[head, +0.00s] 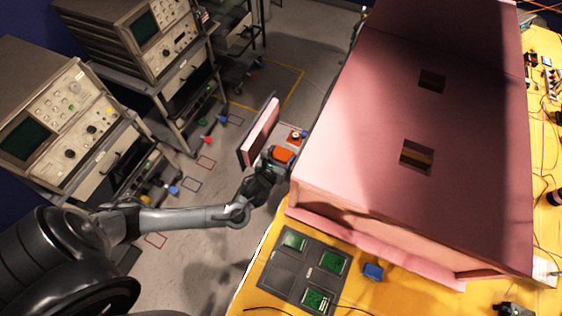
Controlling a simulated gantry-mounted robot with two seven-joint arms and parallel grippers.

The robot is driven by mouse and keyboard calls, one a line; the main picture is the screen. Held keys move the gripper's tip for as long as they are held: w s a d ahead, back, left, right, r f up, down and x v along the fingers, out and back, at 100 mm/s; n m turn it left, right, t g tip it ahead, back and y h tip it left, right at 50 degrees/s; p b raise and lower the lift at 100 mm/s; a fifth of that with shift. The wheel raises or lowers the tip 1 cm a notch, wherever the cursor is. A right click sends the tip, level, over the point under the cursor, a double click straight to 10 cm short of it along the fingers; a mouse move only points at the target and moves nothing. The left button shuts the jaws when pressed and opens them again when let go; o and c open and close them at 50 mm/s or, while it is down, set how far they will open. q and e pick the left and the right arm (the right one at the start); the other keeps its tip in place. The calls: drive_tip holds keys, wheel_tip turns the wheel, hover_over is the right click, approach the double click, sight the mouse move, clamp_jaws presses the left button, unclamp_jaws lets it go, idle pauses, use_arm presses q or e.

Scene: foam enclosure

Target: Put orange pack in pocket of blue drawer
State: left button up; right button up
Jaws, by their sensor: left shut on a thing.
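My left gripper (273,165) reaches in from the left, in front of the pink foam box's left side. It is shut on the orange pack (283,154), which shows at its tips above the grey floor. The gripper's dark body hides part of the pack's lower end. No blue drawer with a pocket can be made out clearly. My right gripper is not in view.
The large pink foam box (350,150), with two square openings on top, stands on the yellow table (345,297). A pink panel (262,130) stands beside the gripper. Oscilloscope carts (160,105) stand left.

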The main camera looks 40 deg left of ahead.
use_arm(q)
drive_tip(key=shift+f, duration=2.2)
drive_tip(key=shift+f, duration=0.15)
drive_tip(key=o, duration=1)
drive_tip(key=shift+r, duration=0.2)
drive_tip(key=v, duration=1.2)
drive_tip(key=shift+f, duration=0.1)
